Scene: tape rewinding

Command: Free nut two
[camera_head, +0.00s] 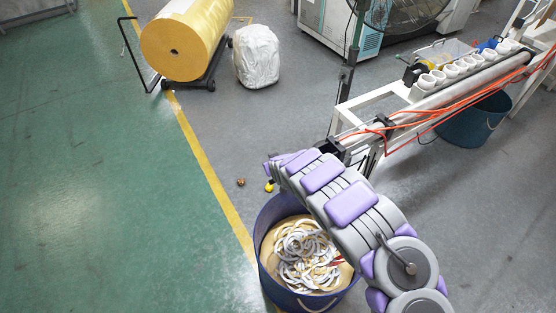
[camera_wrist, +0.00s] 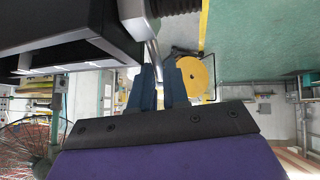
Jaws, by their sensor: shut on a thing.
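My gripper (camera_wrist: 161,78) shows in the wrist view, its two dark fingers close around the lower end of a silvery metal rod (camera_wrist: 155,55). The rod runs up past the dark machine block (camera_wrist: 70,28) at the upper left. I cannot make out a separate nut, and the fingers hide the rod's lower end. In the head view my arm reaches up and left to the near end of the white machine frame (camera_head: 372,112). My fingertips are hidden there by my own arm.
A blue bin (camera_head: 264,235) with tangled strips stands below my arm. Several white rings (camera_head: 455,72) line the conveyor at the right. A large yellow roll (camera_head: 185,40) and a wrapped white bundle (camera_head: 257,57) stand at the back. The green floor (camera_head: 90,180) at left is clear.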

